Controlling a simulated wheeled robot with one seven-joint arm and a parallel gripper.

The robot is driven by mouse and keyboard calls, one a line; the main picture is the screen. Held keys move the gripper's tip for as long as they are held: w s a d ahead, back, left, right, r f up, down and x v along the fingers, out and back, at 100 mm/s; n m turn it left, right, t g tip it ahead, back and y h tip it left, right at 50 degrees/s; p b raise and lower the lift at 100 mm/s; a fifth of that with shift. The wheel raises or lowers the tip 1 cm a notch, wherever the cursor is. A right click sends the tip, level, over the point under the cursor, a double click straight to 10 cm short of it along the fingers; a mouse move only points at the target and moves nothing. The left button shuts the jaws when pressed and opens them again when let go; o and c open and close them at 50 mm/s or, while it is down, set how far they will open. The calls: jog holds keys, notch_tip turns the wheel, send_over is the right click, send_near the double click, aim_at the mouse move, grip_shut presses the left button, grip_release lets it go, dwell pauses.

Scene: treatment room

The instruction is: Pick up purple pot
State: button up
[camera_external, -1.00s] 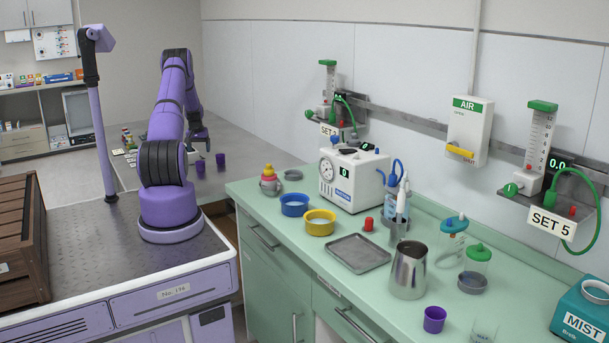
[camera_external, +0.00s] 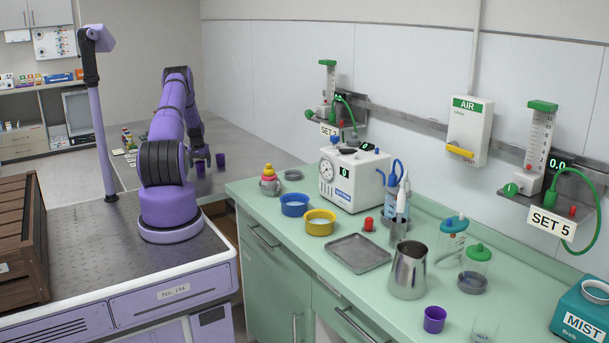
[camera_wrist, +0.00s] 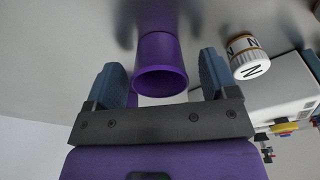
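A purple pot (camera_wrist: 158,65) shows in the wrist view between the two blue-grey fingers of my gripper (camera_wrist: 161,78), its open rim facing the camera. There is a gap on both sides, so the gripper is open. In the external view, my gripper (camera_external: 200,153) is low over the grey table at the back. One small purple pot (camera_external: 200,167) is right beneath it, and another purple pot (camera_external: 220,160) stands just to its right. I cannot tell for sure which of these is between the fingers. A third, larger-looking purple pot (camera_external: 434,319) stands on the green counter.
A white-capped container marked N (camera_wrist: 249,58) is close to the right finger in the wrist view. Several small bottles (camera_external: 129,140) stand left of my arm on the grey table (camera_external: 250,150). The green counter (camera_external: 290,245) holds bowls, a tray and a jug.

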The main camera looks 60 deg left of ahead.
jog(key=c, duration=0.9)
jog(key=shift+o, duration=0.2)
jog(key=shift+r, duration=0.15)
jog(key=shift+r, duration=0.6)
notch_tip(320, 180, up, 2)
jog(key=shift+r, duration=0.2)
jog(key=s+d, duration=0.3)
jog(key=d, duration=0.1)
jog(key=s+d, duration=0.4)
jog(key=s+d+r, duration=0.1)
jog(key=s+d, duration=0.2)
jog(key=d, duration=0.1)
jog(key=shift+s, duration=0.3)
